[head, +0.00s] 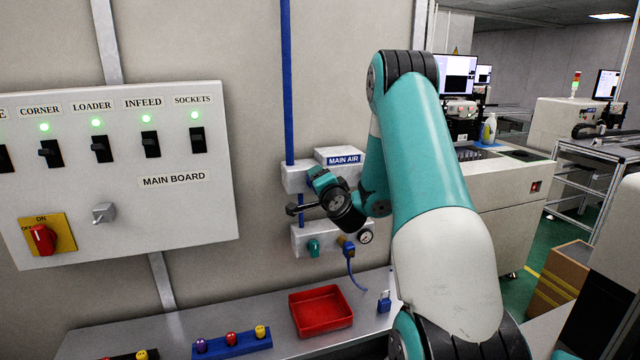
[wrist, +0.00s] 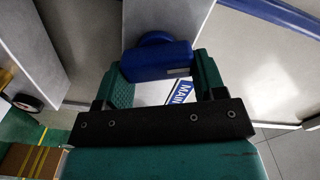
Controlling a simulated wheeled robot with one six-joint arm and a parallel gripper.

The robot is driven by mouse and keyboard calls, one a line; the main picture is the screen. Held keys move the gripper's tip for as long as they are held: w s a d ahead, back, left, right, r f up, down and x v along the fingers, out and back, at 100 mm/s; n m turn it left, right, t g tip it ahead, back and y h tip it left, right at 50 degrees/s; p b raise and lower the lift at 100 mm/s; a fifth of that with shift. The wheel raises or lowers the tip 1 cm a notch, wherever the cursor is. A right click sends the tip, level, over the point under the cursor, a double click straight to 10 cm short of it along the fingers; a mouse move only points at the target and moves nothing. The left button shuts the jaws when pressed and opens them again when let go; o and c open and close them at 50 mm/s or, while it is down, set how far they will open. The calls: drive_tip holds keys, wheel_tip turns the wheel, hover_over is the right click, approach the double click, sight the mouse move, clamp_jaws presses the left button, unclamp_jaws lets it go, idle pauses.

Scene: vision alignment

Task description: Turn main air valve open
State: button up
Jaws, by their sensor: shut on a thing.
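The main air valve's blue handle (wrist: 157,62) lies between the two teal fingers of my gripper in the wrist view. My gripper (wrist: 160,68) is shut on the handle, a finger at each side. In the head view my gripper (head: 318,181) is at the wall unit, just left of and below the blue "MAIN AIR" label (head: 343,160). My wrist and gripper hide most of the handle there, so its angle cannot be told. The label (wrist: 181,92) also shows partly between the fingers in the wrist view.
A blue pipe (head: 287,80) runs down the wall into the unit. Below are a gauge (head: 365,237) and a teal knob (head: 314,247). The main board (head: 190,215) is at left. The bench holds a red tray (head: 320,311) and a blue padlock (head: 384,302).

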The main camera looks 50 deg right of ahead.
drive_tip(key=m, duration=0.4)
drive_tip(key=shift+d+f+m, duration=0.15)
drive_tip(key=shift+f+m, duration=0.1)
drive_tip(key=shift+m, duration=0.05)
drive_tip(key=shift+s, duration=0.1)
idle(0.4)
drive_tip(key=o, duration=0.9)
drive_tip(key=shift+b+v, duration=8.7)
drive_tip(key=shift+b, duration=2)
